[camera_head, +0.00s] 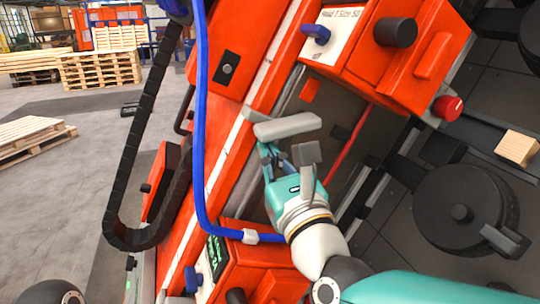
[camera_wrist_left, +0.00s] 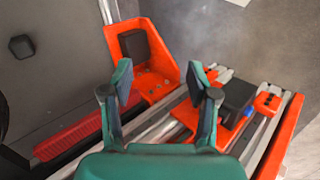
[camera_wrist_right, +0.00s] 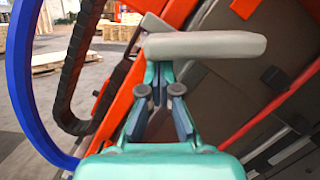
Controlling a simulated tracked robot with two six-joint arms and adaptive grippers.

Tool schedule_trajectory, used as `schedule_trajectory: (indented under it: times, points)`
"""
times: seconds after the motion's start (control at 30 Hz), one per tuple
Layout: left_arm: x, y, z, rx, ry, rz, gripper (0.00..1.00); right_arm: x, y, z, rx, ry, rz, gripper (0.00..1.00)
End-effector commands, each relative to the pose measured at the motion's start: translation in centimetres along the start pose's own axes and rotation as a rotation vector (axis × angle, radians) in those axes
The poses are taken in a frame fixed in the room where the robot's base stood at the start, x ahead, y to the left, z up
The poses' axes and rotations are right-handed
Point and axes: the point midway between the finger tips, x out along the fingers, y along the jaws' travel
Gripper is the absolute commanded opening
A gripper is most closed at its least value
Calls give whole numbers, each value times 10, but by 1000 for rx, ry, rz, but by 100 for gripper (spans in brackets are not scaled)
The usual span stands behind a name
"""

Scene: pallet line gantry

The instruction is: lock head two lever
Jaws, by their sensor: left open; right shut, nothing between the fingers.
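An orange head box (camera_head: 375,50) at the upper right of the head view has a white label reading "Head", its number too blurred to be sure. A blue lever (camera_head: 316,34) sits on its left end. A second orange box (camera_head: 245,270) with a lit display is at the bottom, with another blue lever (camera_head: 192,279) on its left. My right gripper (camera_head: 283,150) is shut and empty, just below a light grey rounded bar (camera_head: 288,126). The bar spans beyond the fingertips in the right wrist view (camera_wrist_right: 205,45); contact is unclear. My left gripper (camera_wrist_left: 160,78) is open and empty.
A blue hose (camera_head: 201,120) runs down and across to my right wrist area. A black cable chain (camera_head: 140,150) hangs at left. A red knob (camera_head: 447,108) and a wooden block (camera_head: 517,148) are at right. The left wrist view shows an orange bracket (camera_wrist_left: 150,70) and rails.

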Motion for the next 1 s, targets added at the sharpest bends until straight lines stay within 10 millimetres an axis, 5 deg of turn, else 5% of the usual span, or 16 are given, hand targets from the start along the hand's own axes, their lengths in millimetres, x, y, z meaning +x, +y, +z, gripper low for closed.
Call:
schedule_trajectory:
  times: [0.63,1.0]
  points:
    - [24,-8,0,0,0,0,59,1,4,9,125,-7,-28,0]
    - [54,-20,0,0,0,0,59,9,17,28,373,-5,-69,0]
